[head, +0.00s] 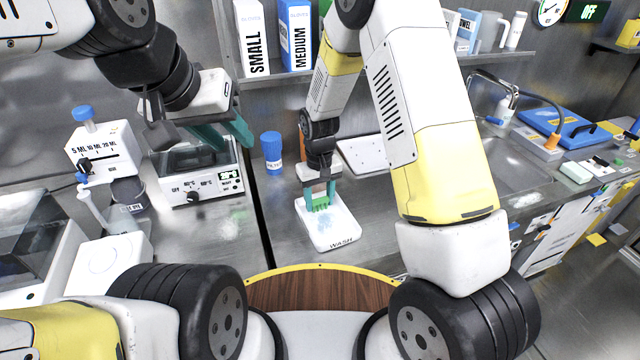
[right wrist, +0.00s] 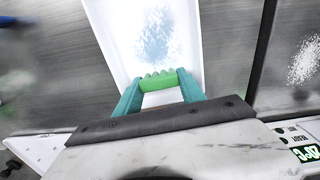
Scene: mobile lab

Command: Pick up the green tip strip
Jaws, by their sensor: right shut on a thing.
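The green tip strip (right wrist: 158,83) is between the teal fingers of my right gripper (right wrist: 160,95), which is shut on it. In the head view the green strip (head: 320,203) shows at the fingertips of the right gripper (head: 320,196), over the white tray marked WASH (head: 338,238). I cannot tell whether the strip touches the tray. My left gripper (head: 222,138), with teal fingers apart, is up at the left, in front of the small heater box, with nothing seen between its fingers.
The heater box (head: 195,178) with a dial and display stands left of the tray. A blue-capped bottle (head: 271,152) stands behind the tray. A white flat tray (head: 372,155) lies further back. A sink (head: 500,158) is at the right. Bare steel bench lies left of the WASH tray.

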